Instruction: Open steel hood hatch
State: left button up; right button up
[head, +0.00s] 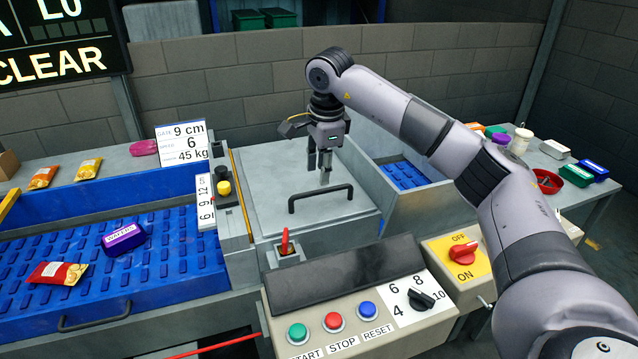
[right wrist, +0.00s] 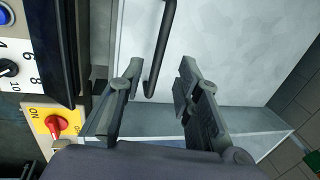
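The steel hood hatch (head: 285,170) is a flat grey lid in the middle of the head view, and it lies shut. Its black bar handle (head: 321,193) runs across the near part of the lid. My right gripper (head: 319,174) points down just behind the handle, with its fingers apart. In the right wrist view, the handle (right wrist: 160,50) shows ahead, in line with the gap between the open fingers (right wrist: 158,82). I cannot tell the exact height of the fingertips over the lid. My left gripper is not in view.
A control panel (head: 436,318) with buttons and a dial stands in front of the hatch. A red lever (head: 285,241) rises near the hatch's front left. A yellow switch box (head: 458,262) is at right. A blue conveyor (head: 185,255) with packets lies left.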

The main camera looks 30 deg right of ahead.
aim_at(319, 192)
jog(key=f, duration=0.3)
jog(key=w+f, duration=0.1)
jog(key=f, duration=0.1)
jog(key=shift+d+f+p, duration=0.1)
jog(key=shift+f+p, duration=0.2)
jog(key=shift+c, duration=0.3)
grip_shut()
jog(key=shift+r, duration=0.1)
